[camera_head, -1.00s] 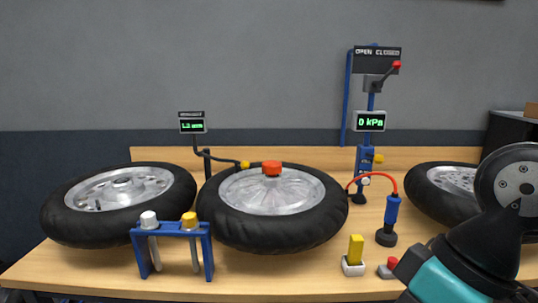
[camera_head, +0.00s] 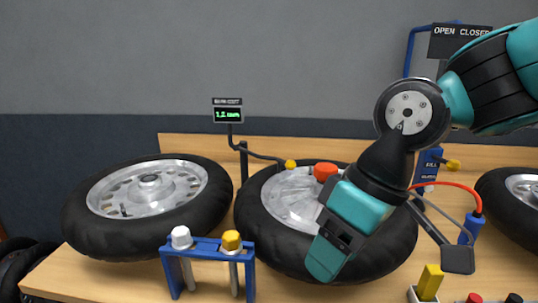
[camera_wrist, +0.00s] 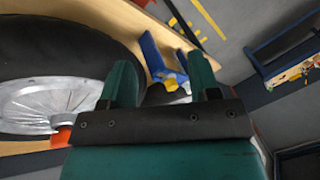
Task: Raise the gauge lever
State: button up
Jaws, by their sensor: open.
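A run-out gauge stands behind the middle wheel, with a small display (camera_head: 227,115) reading about 1.2 mm and a thin dark arm ending in a yellow tip (camera_head: 290,164) at the wheel's far rim. I cannot tell which part is its lever. The middle wheel (camera_head: 265,237) lies flat with a red cap (camera_head: 326,171) at its hub; the cap also shows in the wrist view (camera_wrist: 61,138). My gripper (camera_head: 328,258) is in front of this wheel, pointing down, covering its right part. In the wrist view my gripper (camera_wrist: 162,75) is open, its teal fingers apart with nothing gripped.
A blue rack (camera_head: 207,247) with white-topped and yellow-topped tools stands at the front edge; it appears beyond my fingers in the wrist view (camera_wrist: 153,55). Another wheel (camera_head: 90,225) lies left, one right. A yellow block (camera_head: 430,281) stands front right. My arm hides the pressure display.

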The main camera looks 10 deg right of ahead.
jog(key=w+d+r+p, duration=0.1)
jog(key=w+r+p, duration=0.15)
jog(key=w, duration=0.35)
jog(key=w+d+r+t+p, duration=0.1)
jog(key=w+r, duration=0.3)
jog(key=w, duration=0.2)
jog(key=w+d+r+p, duration=0.2)
jog(key=w+r, duration=0.1)
jog(key=w, duration=0.4)
jog(key=t+p, duration=0.1)
jog(key=p, duration=0.2)
send_near(293, 161)
jog(key=p+x, duration=0.3)
jog(key=x, duration=0.7)
jog(key=shift+w, duration=0.2)
jog(key=shift+c, duration=0.4)
grip_shut()
